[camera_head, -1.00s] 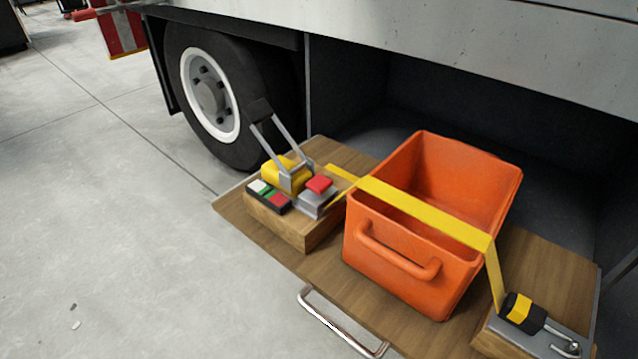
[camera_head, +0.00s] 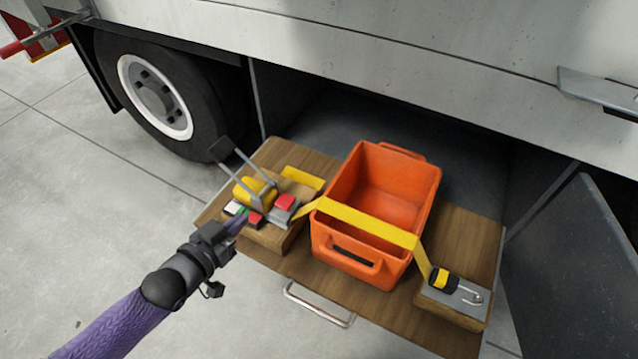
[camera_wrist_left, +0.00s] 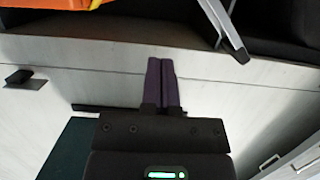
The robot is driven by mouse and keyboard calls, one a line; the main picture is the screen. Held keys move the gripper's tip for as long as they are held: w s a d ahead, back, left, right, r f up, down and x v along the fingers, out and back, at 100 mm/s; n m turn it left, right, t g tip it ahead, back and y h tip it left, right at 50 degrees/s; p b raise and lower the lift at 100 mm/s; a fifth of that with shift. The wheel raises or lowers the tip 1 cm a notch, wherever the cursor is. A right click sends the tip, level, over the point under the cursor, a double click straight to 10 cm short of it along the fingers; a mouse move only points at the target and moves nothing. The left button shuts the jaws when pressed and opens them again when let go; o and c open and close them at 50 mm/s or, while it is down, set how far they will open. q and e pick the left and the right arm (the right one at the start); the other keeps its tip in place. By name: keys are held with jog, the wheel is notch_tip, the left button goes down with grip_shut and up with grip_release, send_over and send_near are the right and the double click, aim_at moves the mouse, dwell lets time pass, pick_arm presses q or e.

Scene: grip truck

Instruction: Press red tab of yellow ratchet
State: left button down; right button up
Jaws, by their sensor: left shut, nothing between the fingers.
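The yellow ratchet (camera_head: 254,190) sits on a wooden block at the left of the pull-out board. Its grey two-bar lever (camera_head: 228,160) stands raised. A red tab (camera_head: 286,202) sits on a grey base at its right. A small dark box with white, green and red buttons (camera_head: 255,218) lies at its front. My left gripper (camera_head: 240,220) is shut and empty, its purple fingertips close to this box; I cannot tell whether they touch. The left wrist view shows its fingers (camera_wrist_left: 161,80) together. My right gripper is not in view.
An orange bin (camera_head: 340,244) stands on the board (camera_head: 470,226), with a yellow strap (camera_head: 365,222) across it to a hook block (camera_head: 452,305) at right. A metal handle (camera_head: 318,306) juts from the front edge. The truck wheel (camera_head: 155,98) stands behind, left.

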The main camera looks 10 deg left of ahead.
pick_arm(q)
jog(key=shift+w, duration=0.1)
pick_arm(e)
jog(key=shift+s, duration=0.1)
pick_arm(q)
jog(key=b, duration=0.7)
send_over(285, 202)
jog(key=s+a, duration=0.3)
notch_tip(285, 202, down, 3)
jog(key=shift+w+d+f+b, duration=0.15)
jog(key=shift+f+b, duration=0.3)
jog(key=shift+f, duration=0.15)
jog(key=shift+w+d+f+b, duration=0.15)
jog(key=shift+f+b, duration=0.3)
jog(key=shift+f, duration=0.15)
jog(key=shift+f+b, duration=0.4)
jog(key=shift+f, duration=0.1)
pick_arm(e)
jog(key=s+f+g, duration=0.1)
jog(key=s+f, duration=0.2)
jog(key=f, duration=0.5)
pick_arm(q)
jog(key=shift+r, duration=0.1)
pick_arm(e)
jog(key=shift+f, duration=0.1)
